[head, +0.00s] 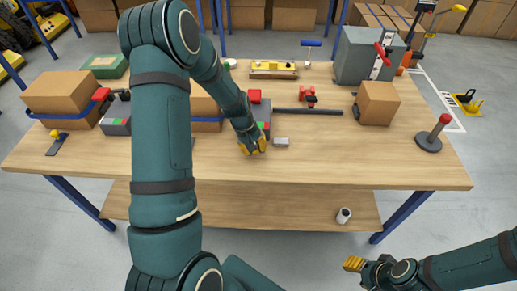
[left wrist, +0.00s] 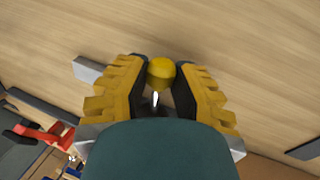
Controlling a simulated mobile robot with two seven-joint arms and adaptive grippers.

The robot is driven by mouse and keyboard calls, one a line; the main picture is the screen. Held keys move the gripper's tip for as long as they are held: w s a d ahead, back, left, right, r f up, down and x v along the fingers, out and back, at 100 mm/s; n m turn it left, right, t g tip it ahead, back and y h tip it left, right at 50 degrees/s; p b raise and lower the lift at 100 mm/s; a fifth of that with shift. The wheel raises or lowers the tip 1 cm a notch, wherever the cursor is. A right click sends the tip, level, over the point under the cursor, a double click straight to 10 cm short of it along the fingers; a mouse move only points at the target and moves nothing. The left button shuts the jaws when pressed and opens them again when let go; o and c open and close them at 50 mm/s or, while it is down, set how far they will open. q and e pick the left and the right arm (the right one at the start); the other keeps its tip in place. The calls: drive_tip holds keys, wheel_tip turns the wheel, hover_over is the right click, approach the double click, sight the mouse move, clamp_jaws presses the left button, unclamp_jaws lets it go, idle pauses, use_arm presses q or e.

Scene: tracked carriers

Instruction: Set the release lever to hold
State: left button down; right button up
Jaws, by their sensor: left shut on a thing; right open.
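My left gripper (head: 253,146) is low over the front middle of the table, and my left arm crosses the picture in front of much of the left half. In the left wrist view its yellow fingers are closed around a lever's yellow ball knob (left wrist: 160,73) with a thin metal stem below it. The lever's base and its marked positions are hidden. A grey control box (head: 263,125) with a green and red patch stands just behind the gripper, partly covered by the arm. My right gripper (head: 358,266) is open and empty, in front of and below the table.
A similar yellow-knobbed lever (head: 55,137) stands at the left, by a cardboard box (head: 62,90). A small grey block (head: 281,142) lies right of my left gripper. A red-knobbed post (head: 437,130) stands at the right. The table (head: 340,165) is clear at its front right.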

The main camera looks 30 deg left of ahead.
use_arm(q)
drive_tip(key=shift+s+a+f+m, duration=0.1)
drive_tip(key=shift+s+a+m, duration=0.2)
drive_tip(key=shift+m, duration=0.3)
drive_tip(key=c, duration=0.7)
unclamp_jaws()
drive_tip(key=shift+c, duration=0.2)
drive_tip(key=v, duration=1.2)
drive_tip(key=shift+w, duration=0.2)
drive_tip(key=shift+a, duration=0.1)
